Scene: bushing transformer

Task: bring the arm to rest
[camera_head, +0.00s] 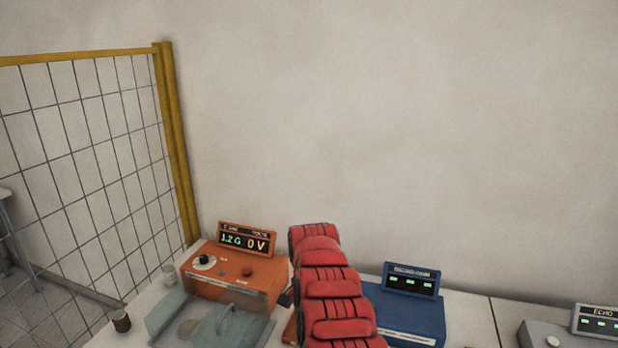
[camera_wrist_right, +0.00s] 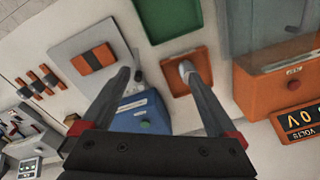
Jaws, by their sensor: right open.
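My right gripper (camera_wrist_right: 155,73) is open in the right wrist view, with its two dark fingers spread and nothing held between them. Its fingers show in front of the bench top; the right fingertip overlaps a small orange tray (camera_wrist_right: 174,85), and I cannot tell the height between them. My left gripper is in neither view. No gripper fingers show in the head view.
An orange tester (camera_head: 232,272) reading 0 V, a blue unit (camera_head: 412,318) and a grey unit (camera_head: 548,335) stand along the bench. A wire fence (camera_head: 115,150) is at left. The wrist view shows a green tray (camera_wrist_right: 172,18) and a grey plate (camera_wrist_right: 75,45).

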